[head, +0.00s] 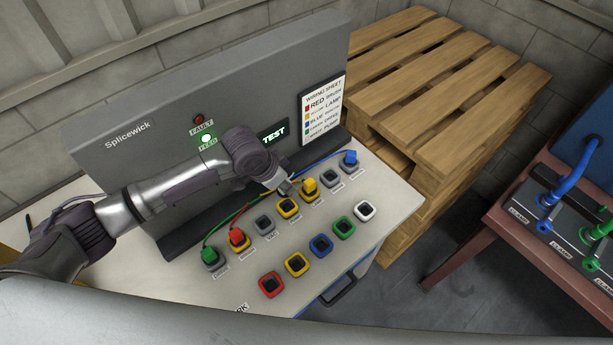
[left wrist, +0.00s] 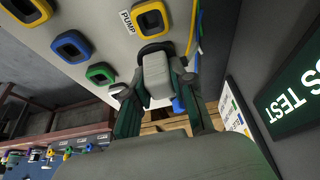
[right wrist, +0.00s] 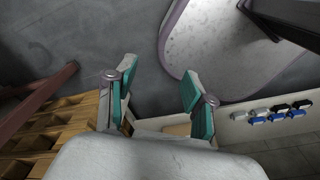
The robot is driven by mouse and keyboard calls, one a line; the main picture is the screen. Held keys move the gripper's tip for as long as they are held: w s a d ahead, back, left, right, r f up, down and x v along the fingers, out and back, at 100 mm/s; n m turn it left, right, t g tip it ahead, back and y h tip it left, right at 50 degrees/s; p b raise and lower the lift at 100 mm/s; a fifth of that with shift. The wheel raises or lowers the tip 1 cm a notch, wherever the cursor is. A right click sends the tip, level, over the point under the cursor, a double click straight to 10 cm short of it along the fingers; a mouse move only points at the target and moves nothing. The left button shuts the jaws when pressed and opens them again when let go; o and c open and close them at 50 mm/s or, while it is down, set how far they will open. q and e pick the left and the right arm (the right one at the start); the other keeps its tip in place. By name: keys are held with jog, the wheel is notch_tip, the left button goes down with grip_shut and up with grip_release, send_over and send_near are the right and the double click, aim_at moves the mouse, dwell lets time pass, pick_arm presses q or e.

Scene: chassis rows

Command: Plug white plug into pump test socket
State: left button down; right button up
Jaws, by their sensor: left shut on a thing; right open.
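My left gripper (head: 284,187) reaches over the back row of sockets on the white bench. In the left wrist view it is shut on the pale white plug (left wrist: 158,75), which sits between its fingers. The plug's end points toward the panel beside a dark-rimmed shape; I cannot tell whether they touch. In the head view the gripper hides the plug. My right gripper (right wrist: 158,92) is open and empty, above the floor away from the bench.
Green (head: 209,254), red (head: 237,237), yellow (head: 309,186) and blue (head: 350,157) plugs with cables stand in the back row. Empty coloured sockets, including a white one (head: 365,211), form the front row. A grey upright panel (head: 170,110) stands behind. Wooden pallets (head: 450,90) stand right.

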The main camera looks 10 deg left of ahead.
pick_arm(q)
jog(key=shift+d+f+b, duration=0.1)
jog(key=shift+f+b, duration=0.4)
jog(key=shift+f, duration=0.05)
notch_tip(320, 180, down, 3)
jog(key=b, duration=0.3)
jog(key=shift+f+b, duration=0.4)
jog(key=shift+b, duration=0.3)
jog(key=shift+r, duration=0.1)
jog(key=shift+p, duration=0.3)
jog(key=shift+p, duration=0.45)
